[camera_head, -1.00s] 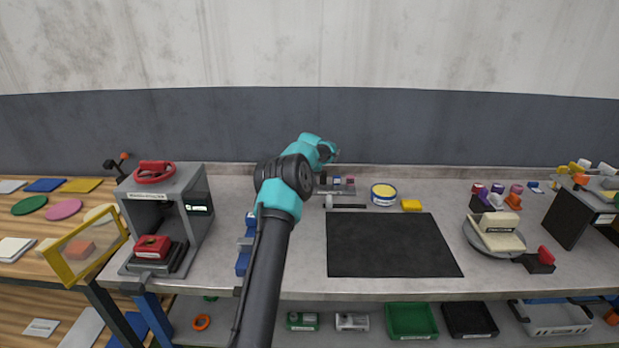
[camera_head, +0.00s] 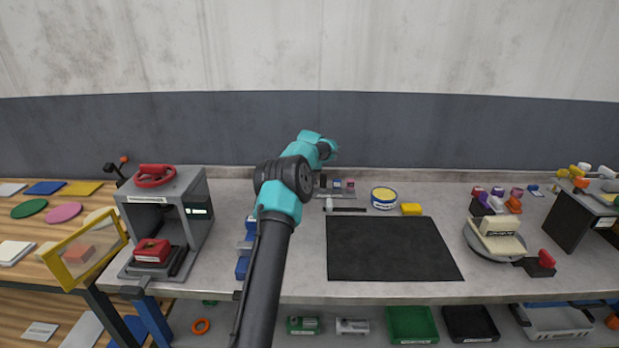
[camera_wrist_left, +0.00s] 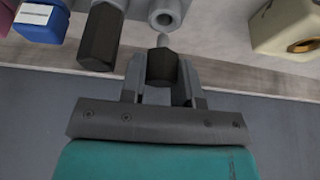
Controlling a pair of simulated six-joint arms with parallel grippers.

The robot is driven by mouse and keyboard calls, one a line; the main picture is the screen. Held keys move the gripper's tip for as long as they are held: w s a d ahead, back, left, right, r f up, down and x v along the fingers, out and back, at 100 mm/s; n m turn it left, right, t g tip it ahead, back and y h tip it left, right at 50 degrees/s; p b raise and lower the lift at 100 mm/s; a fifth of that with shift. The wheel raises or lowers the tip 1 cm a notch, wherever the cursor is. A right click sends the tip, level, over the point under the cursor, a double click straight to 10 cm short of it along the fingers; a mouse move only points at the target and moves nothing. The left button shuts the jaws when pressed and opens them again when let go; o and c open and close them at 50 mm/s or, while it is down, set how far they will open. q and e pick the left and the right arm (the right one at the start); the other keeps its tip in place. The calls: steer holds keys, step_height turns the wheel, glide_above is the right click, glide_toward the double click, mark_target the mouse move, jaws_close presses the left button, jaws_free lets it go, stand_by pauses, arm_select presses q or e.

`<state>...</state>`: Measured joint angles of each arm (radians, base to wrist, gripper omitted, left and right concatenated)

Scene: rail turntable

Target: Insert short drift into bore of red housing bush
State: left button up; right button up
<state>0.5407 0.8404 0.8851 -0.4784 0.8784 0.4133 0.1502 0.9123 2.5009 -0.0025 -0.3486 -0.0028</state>
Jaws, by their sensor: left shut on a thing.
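My left gripper (camera_wrist_left: 162,78) is shut on the short drift (camera_wrist_left: 161,63), which has a dark hexagonal grip and a pale pointed tip. The tip is close to a round grey socket (camera_wrist_left: 165,17) of the rack; I cannot tell whether they touch. A second dark hexagonal handle (camera_wrist_left: 101,38) stands beside it in the rack. In the head view my left arm reaches to the back of the bench and hides its gripper. A red housing (camera_head: 152,250) sits inside the grey press-like frame at the left; its bore cannot be made out. My right gripper is not in view.
The rack (camera_head: 345,191) stands at the back of the bench, near a hammer-like tool (camera_head: 345,209), a yellow-topped tin (camera_head: 384,198) and a yellow block (camera_head: 411,209). The black mat (camera_head: 390,250) is clear.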

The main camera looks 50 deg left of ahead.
arm_select(q)
steer(key=shift+r, duration=1.9)
steer(key=shift+r, duration=0.1)
steer(key=shift+r, duration=2.4)
